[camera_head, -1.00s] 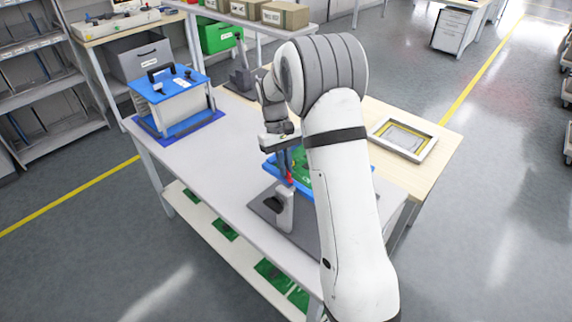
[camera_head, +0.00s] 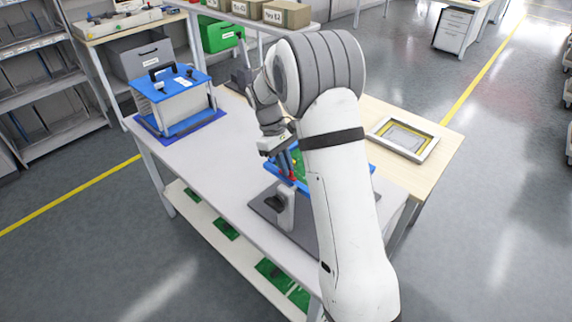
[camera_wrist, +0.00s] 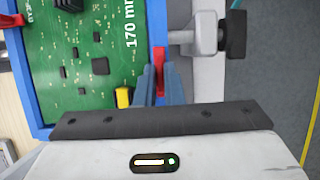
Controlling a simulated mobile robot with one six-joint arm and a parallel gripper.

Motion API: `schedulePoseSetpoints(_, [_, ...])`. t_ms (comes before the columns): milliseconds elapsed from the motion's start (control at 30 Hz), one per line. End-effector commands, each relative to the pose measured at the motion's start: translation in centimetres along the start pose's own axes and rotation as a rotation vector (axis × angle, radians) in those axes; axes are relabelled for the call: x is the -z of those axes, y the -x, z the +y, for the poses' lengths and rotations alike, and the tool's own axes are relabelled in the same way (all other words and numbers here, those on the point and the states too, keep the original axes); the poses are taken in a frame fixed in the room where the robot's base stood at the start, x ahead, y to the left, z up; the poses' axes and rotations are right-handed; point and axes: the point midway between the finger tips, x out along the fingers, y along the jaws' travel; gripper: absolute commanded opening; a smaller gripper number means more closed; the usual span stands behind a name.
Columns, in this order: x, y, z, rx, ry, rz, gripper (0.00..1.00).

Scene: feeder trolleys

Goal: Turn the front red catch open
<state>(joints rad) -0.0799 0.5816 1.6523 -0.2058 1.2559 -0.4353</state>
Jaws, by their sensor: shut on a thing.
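A green circuit board (camera_wrist: 90,50) lies in a blue frame (camera_wrist: 27,85) on the bench; the blue frame also shows in the head view (camera_head: 283,181), partly hidden by my arm. The front red catch (camera_wrist: 159,58) is at the frame's edge, beside a grey clamp with a black knob (camera_wrist: 232,36). My gripper (camera_wrist: 155,80) is shut on this catch, with its blue-grey fingers on either side of it. In the head view my gripper (camera_head: 287,162) points down at the frame. A second red catch (camera_wrist: 12,20) shows at the upper left of the wrist view.
A blue-lidded box (camera_head: 178,100) stands at the far left of the bench. A framed panel (camera_head: 404,138) lies on the wooden top to the right. The grey bench top (camera_head: 205,165) between the box and the frame is clear.

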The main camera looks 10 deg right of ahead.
Motion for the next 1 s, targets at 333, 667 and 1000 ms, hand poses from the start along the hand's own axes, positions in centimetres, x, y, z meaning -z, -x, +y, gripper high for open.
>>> schedulePoseSetpoints(333, [0.0,0.0,0.0,0.000,0.001,0.000,0.22])
schedulePoseSetpoints(667, [0.0,0.1,0.0,0.000,0.000,0.000,0.30])
schedulePoseSetpoints(1000, [0.1,4.6,0.1,-0.003,0.001,0.003,0.30])
